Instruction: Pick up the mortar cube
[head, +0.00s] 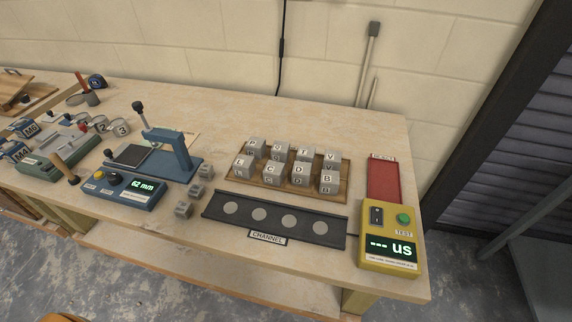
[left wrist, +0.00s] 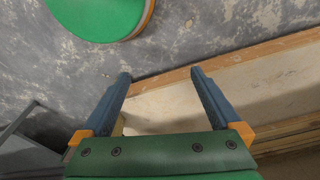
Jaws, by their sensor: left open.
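Several grey lettered cubes, among them B (head: 329,182), D (head: 299,174) and L (head: 243,168), stand in two rows on a wooden tray (head: 285,197) in the head view. I cannot tell which one is the mortar cube. My left gripper (left wrist: 161,75) shows only in the left wrist view. It is open and empty, its fingers pointing toward a wooden edge and the grey floor, with no cube near. My right gripper is not in view.
A dark channel strip (head: 275,238) with several round discs lies before the tray. A yellow tester (head: 390,238) and red mat (head: 383,181) are right. A blue press (head: 170,155) with a 62 mm display is left. A green round object (left wrist: 95,12) shows in the wrist view.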

